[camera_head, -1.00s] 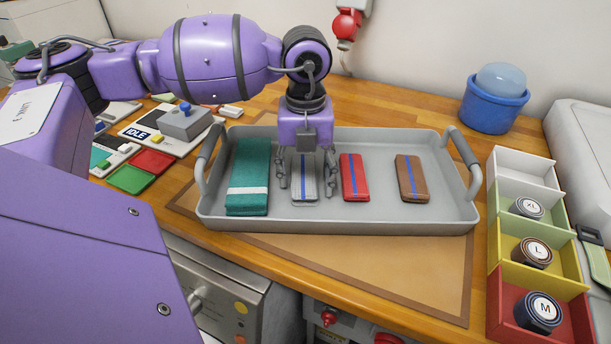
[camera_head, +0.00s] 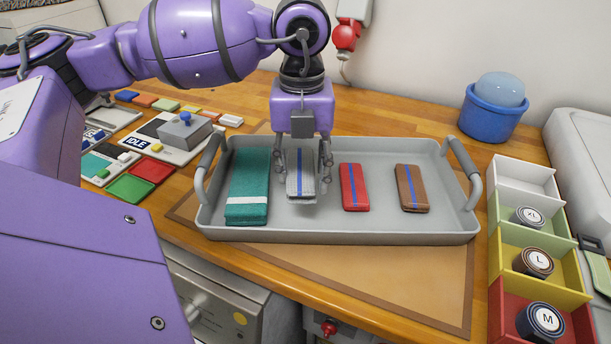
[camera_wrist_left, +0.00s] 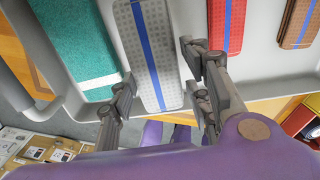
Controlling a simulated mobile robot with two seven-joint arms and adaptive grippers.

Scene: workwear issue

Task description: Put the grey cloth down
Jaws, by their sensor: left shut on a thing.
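The grey cloth (camera_head: 301,188) is a folded, dotted strip with a blue stripe. My left gripper (camera_head: 304,172) is shut on it across its width, one finger on each side. The cloth hangs just above the floor of the grey tray (camera_head: 340,236), with a shadow under it. In the left wrist view the cloth (camera_wrist_left: 163,80) lies between the fingers of the left gripper (camera_wrist_left: 160,85). My right gripper is not in view.
In the tray, a teal cloth (camera_head: 248,185) lies left of the grey one; a red cloth (camera_head: 355,188) and a brown cloth (camera_head: 411,188) lie to its right. Coloured bins (camera_head: 558,285) stand right of the tray, a blue pot (camera_head: 490,112) behind. The tray handles (camera_head: 462,158) stick up.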

